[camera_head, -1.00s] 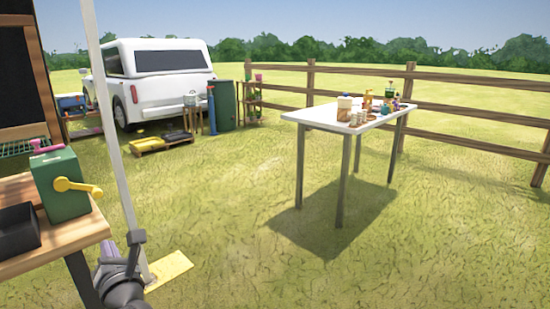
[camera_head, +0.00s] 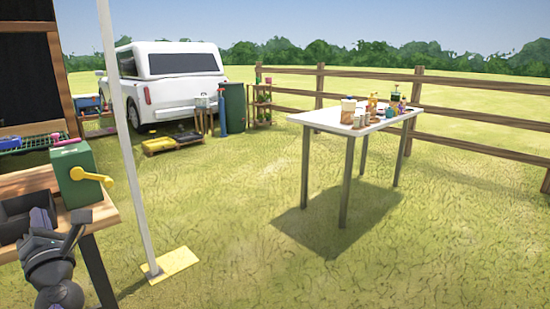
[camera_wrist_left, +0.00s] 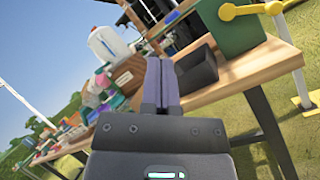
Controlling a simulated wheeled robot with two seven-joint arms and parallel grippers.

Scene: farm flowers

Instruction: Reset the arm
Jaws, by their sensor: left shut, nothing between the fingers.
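My left gripper (camera_head: 42,220) is at the lower left of the head view, at the front edge of the wooden bench (camera_head: 106,214). In the left wrist view its two fingers (camera_wrist_left: 161,88) are together, with nothing between them, and point toward the bench. A green box with a yellow crank (camera_head: 75,177) stands on the bench beside the gripper. A dark tray (camera_head: 14,222) lies behind the gripper, partly hidden by it. My right gripper is not in view.
A white pole (camera_head: 122,140) rises from a yellow base plate (camera_head: 172,264) right of the bench. A white table (camera_head: 325,118) with bottles and jars stands on the grass at right. A wooden fence (camera_head: 470,83) and a white vehicle (camera_head: 170,75) are behind. The grass between is clear.

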